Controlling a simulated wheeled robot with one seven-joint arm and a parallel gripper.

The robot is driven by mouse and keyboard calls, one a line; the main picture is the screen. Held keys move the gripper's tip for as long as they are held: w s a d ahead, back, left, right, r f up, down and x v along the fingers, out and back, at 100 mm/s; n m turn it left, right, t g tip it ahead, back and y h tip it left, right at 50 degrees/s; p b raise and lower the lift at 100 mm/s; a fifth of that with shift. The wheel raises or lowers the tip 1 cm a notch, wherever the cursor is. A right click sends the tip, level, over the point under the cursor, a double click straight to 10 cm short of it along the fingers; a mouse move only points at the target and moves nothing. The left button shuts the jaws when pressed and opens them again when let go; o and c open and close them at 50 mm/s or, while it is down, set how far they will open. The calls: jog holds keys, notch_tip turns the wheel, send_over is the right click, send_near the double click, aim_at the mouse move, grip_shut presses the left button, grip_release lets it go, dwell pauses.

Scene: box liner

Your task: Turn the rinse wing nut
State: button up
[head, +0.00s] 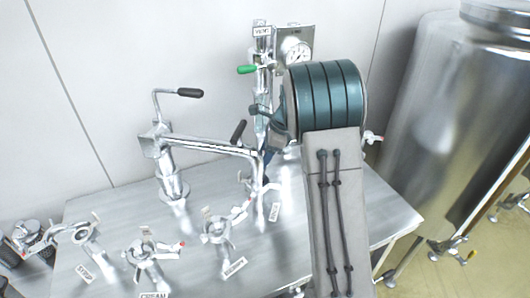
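My teal and grey arm reaches in from the lower right in the head view. Dark parts of its far end show at its left edge, close to the vertical pipe stand. My gripper's fingers (266,168) cannot be made out clearly there. A metal fitting with wing-like arms (261,187) stands just below them at the end of the swing pipe. I cannot tell whether my gripper touches the fitting.
Several winged fittings with tags stand along the steel table's (108,205) front, including one (146,252) by a CREAM tag. A large tank (440,110) stands right.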

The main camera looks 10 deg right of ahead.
jog(key=shift+m+t, duration=0.4)
jog(key=shift+m, duration=0.5)
jog(key=o, duration=1)
